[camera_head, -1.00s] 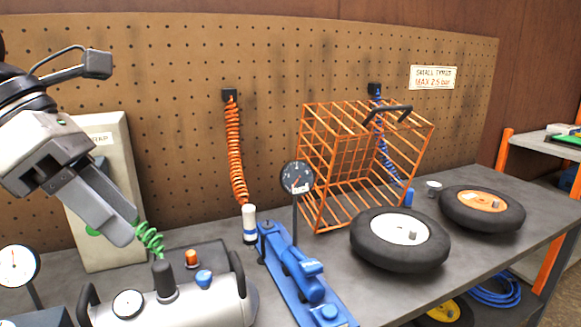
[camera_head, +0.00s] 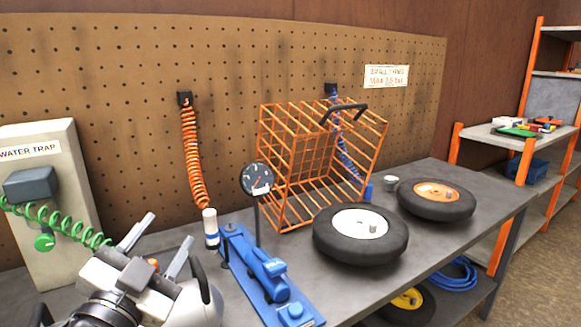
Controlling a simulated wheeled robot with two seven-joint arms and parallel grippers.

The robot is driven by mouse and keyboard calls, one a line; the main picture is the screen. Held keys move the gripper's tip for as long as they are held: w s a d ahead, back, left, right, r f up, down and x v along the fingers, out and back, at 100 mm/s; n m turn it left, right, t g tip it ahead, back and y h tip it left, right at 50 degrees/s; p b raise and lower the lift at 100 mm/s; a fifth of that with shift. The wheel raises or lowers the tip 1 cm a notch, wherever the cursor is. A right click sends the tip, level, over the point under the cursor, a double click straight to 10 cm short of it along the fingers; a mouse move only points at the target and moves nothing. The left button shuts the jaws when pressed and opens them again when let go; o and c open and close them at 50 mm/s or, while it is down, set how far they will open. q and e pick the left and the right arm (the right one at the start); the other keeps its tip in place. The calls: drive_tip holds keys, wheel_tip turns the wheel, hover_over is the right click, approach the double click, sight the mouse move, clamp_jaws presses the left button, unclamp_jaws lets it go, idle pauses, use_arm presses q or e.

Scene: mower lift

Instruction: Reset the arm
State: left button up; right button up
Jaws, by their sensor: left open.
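My left gripper (camera_head: 157,246) shows at the lower left of the head view. Its two grey fingers are spread apart with nothing between them, and they point up and away over the bench. It sits in front of a silver tank (camera_head: 203,303) and hides most of it. My right gripper is not in view.
A grey bench (camera_head: 373,278) holds a blue foot pump (camera_head: 262,272), a gauge (camera_head: 256,180), an orange wire cage (camera_head: 275,170), a white-hubbed wheel (camera_head: 335,245) and an orange-hubbed wheel (camera_head: 420,207). A water trap box (camera_head: 65,150) with a green coiled hose (camera_head: 62,222) stands left. Shelves (camera_head: 480,135) stand right.

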use_arm(q)
drive_tip(key=s+a+f+n+g+y, duration=0.1)
drive_tip(key=s+f+n+g+y, duration=0.2)
drive_tip(key=f, duration=0.6)
drive_tip(key=s+a+f+n+g+y, duration=0.15)
drive_tip(key=s+f+g, duration=0.3)
drive_tip(key=f, duration=0.45)
drive_tip(key=s+f+n+g+h, duration=0.1)
drive_tip(key=s+f+n+g, duration=0.2)
drive_tip(key=s+f+g, duration=0.95)
drive_tip(key=w+d+f+t+h+b, duration=0.3)
drive_tip(key=w+d+f+t+b, duration=0.1)
drive_tip(key=d+f+t+b, duration=0.3)
wheel_tip(320, 180, down, 2)
drive_tip(key=t, duration=0.3)
drive_tip(key=shift+t, duration=0.3)
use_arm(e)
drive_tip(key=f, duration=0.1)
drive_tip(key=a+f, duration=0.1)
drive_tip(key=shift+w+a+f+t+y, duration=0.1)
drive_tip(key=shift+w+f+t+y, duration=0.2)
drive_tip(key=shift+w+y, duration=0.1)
